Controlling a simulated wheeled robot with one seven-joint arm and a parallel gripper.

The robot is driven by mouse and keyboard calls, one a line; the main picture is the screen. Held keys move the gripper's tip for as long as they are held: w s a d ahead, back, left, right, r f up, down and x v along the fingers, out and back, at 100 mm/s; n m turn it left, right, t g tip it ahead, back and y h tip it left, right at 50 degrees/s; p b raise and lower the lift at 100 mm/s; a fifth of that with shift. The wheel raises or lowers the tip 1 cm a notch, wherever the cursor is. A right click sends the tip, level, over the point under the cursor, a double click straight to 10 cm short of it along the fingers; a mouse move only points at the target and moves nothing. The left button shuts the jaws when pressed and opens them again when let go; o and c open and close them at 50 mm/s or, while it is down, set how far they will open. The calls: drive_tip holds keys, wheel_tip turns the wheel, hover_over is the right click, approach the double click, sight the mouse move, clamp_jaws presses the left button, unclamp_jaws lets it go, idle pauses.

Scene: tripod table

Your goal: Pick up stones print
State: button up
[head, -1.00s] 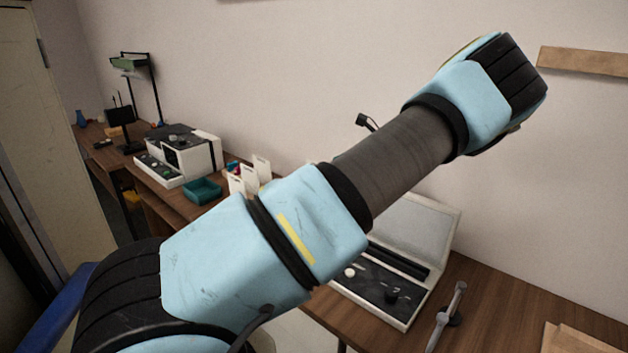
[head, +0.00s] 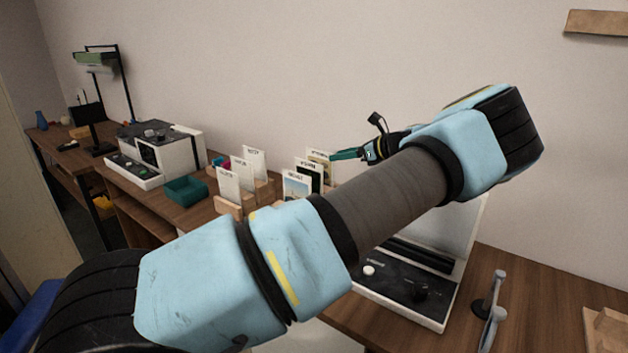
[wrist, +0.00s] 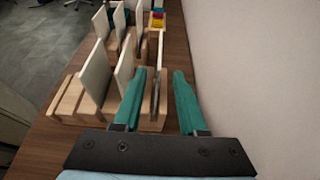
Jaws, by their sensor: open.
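Several picture cards stand in wooden holders on the table. In the head view they are a front card with a pale blue picture (head: 297,187), a dark green card (head: 307,176) and a rear card with a yellowish picture (head: 322,160). Their labels are too small to read, so I cannot tell which is the stones print. My gripper (head: 334,155) is open, its teal fingers beside the rear card's upper edge. In the wrist view, an upright card (wrist: 160,68) appears between the fingertips of my gripper (wrist: 161,71); contact cannot be told.
Three white label cards (head: 229,184) stand left of the picture cards. A teal tray (head: 186,190) and a white machine (head: 161,153) are further left. An open case (head: 400,291) lies to the right. The wall runs close behind the table.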

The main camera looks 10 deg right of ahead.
sight(320, 162)
drive_tip(key=p+x, duration=0.1)
drive_tip(key=x, duration=0.1)
drive_tip(key=p+x, duration=0.1)
drive_tip(key=x, duration=0.2)
drive_tip(key=p+x, duration=0.1)
drive_tip(key=x, duration=0.1)
drive_tip(key=shift+a+f, duration=0.25)
drive_tip(key=shift+f, duration=0.25)
drive_tip(key=shift+w+a+f, duration=0.2)
drive_tip(key=shift+w+f, duration=0.1)
clamp_jaws()
